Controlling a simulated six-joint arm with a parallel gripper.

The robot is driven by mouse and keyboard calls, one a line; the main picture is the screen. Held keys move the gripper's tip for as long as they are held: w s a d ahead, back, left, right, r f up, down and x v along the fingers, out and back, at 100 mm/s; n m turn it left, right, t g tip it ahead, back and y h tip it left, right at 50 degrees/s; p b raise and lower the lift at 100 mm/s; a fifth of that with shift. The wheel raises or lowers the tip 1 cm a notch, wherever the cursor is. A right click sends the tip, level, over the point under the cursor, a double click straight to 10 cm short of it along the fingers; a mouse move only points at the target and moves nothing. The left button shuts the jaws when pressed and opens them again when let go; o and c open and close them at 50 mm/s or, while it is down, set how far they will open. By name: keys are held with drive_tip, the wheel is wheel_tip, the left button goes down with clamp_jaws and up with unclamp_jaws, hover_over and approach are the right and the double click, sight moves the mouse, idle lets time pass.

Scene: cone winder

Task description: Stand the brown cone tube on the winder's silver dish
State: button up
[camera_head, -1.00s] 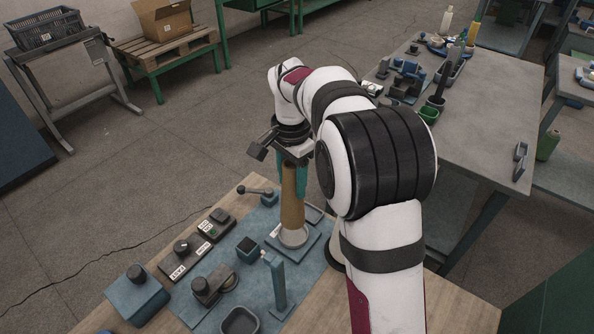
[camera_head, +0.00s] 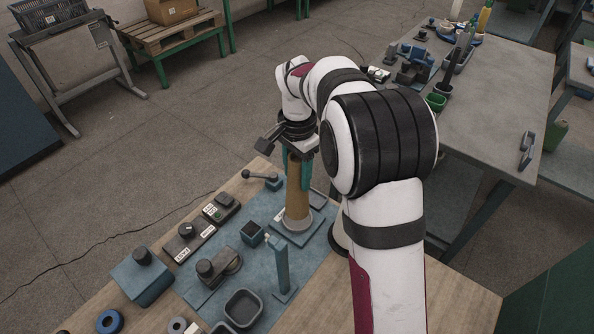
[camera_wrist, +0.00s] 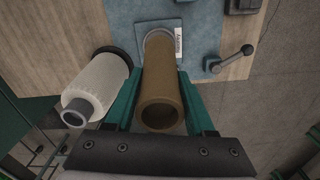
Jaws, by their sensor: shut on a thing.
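The brown cone tube (camera_head: 298,190) stands upright, its wide lower end at the silver dish (camera_head: 296,222) of the winder. My gripper (camera_head: 299,160) is shut on the tube's upper part, with a green finger on each side. In the wrist view the brown cone tube (camera_wrist: 162,100) lies between the green fingers of my gripper (camera_wrist: 160,110). A small part of the silver dish (camera_wrist: 158,36) shows beyond the tube's far end. I cannot tell whether the tube's base touches the dish.
A white yarn cone (camera_wrist: 97,88) stands close beside the tube in the wrist view. A lever with a dark knob (camera_head: 262,178) is left of the tube.

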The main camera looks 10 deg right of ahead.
drive_tip(key=shift+f, duration=0.15)
idle(0.4)
drive_tip(key=shift+f, duration=1.3)
idle(0.3)
drive_tip(key=shift+f, duration=0.45)
drive_tip(key=o, duration=1.3)
wheel_tip(320, 180, up, 16)
drive_tip(key=shift+f, duration=0.1)
